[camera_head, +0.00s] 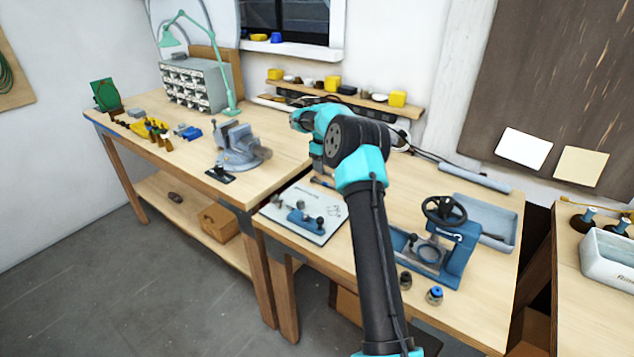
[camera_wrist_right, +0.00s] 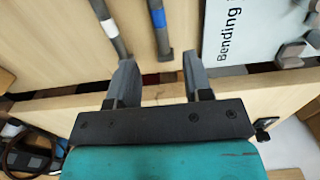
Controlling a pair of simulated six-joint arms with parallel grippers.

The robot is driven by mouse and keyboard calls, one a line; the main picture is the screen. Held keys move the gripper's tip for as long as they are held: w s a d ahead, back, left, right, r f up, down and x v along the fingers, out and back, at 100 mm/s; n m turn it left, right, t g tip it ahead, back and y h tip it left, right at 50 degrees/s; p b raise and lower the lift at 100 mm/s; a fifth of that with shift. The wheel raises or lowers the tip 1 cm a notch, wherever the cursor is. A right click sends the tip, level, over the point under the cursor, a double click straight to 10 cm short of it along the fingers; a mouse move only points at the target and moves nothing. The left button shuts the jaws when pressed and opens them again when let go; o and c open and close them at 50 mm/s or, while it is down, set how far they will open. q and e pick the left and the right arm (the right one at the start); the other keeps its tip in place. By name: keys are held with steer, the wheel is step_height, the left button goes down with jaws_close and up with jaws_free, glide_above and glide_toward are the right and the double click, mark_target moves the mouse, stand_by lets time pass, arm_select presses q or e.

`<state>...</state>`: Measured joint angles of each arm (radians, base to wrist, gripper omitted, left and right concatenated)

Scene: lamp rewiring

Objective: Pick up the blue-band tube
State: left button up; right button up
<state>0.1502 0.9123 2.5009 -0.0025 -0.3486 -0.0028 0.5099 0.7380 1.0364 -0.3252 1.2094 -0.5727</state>
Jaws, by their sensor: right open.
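The blue-band tube (camera_wrist_right: 158,20) is a grey tube with a blue band, lying on the wooden bench in the right wrist view. Its near end lies between the lines of my right gripper's two fingers, around the fingertips. My right gripper (camera_wrist_right: 160,62) is open, with nothing held between its fingers. In the head view, my right gripper (camera_head: 320,178) points down over the bench behind the white board, and I cannot make out the tube there. A second grey tube with a white band (camera_wrist_right: 117,42) lies to the left of the blue-band one. My left gripper is not in view.
A white board (camera_head: 300,212) with printed text and blue fixtures lies close to the right gripper. A blue press with a black handwheel (camera_head: 443,211) and a grey tray (camera_head: 490,222) stand to the right. A vise (camera_head: 238,148) stands on the left bench.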

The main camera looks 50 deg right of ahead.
mark_target(321, 182)
steer(key=shift+f, duration=1.05)
steer(key=shift+s+f, duration=0.15)
steer(key=shift+f, duration=2.4)
jaws_close()
